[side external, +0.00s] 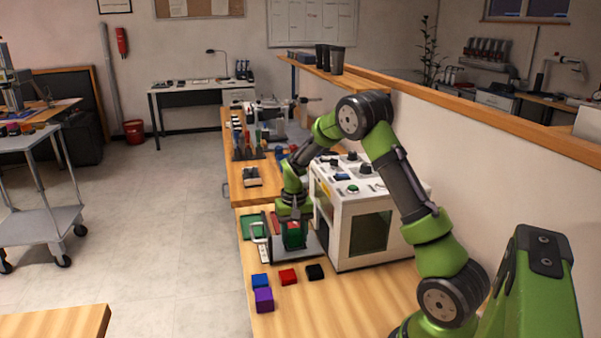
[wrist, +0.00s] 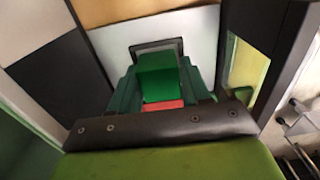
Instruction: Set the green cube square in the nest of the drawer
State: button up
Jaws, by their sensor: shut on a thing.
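The green cube (side external: 293,238) is held in my gripper (side external: 293,229) over the pulled-out drawer (side external: 312,247) of the white laser marker. In the wrist view the green cube (wrist: 157,76) sits between the two dark green fingers of my gripper (wrist: 159,88), with a red patch on its side towards the palm. A dark square frame, seemingly the nest (wrist: 143,47), shows behind the cube on the pale drawer floor. The cube hides most of it. I cannot tell whether the cube touches the nest.
The white laser marker (side external: 352,225) stands right beside the drawer. A green tray (side external: 251,222) lies to the left. Blue (side external: 260,280), purple (side external: 263,299), red (side external: 288,276) and black (side external: 314,272) cubes lie on the wooden bench in front. The bench at front right is clear.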

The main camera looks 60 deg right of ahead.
aim_at(294, 232)
jog(key=o, duration=1.2)
jog(key=shift+f, duration=0.15)
jog(key=shift+c, duration=0.2)
notch_tip(294, 232, up, 11)
jog(key=s+a+r+n+t, duration=0.1)
jog(key=s+a+r+t, duration=0.1)
jog(key=a+r, duration=0.5)
jog(key=s+a+r+n+t+y, duration=0.1)
jog(key=s+a+r+n+t, duration=0.1)
jog(key=s+a, duration=0.5)
jog(key=s+a+r+n+t+y, duration=0.1)
jog(key=s+a+r+n+t, duration=0.1)
jog(key=s+a, duration=0.6)
jog(key=shift+s+a+t, duration=0.25)
jog(key=shift+a+t, duration=0.3)
jog(key=shift+t, duration=0.05)
jog(key=shift+r, duration=0.1)
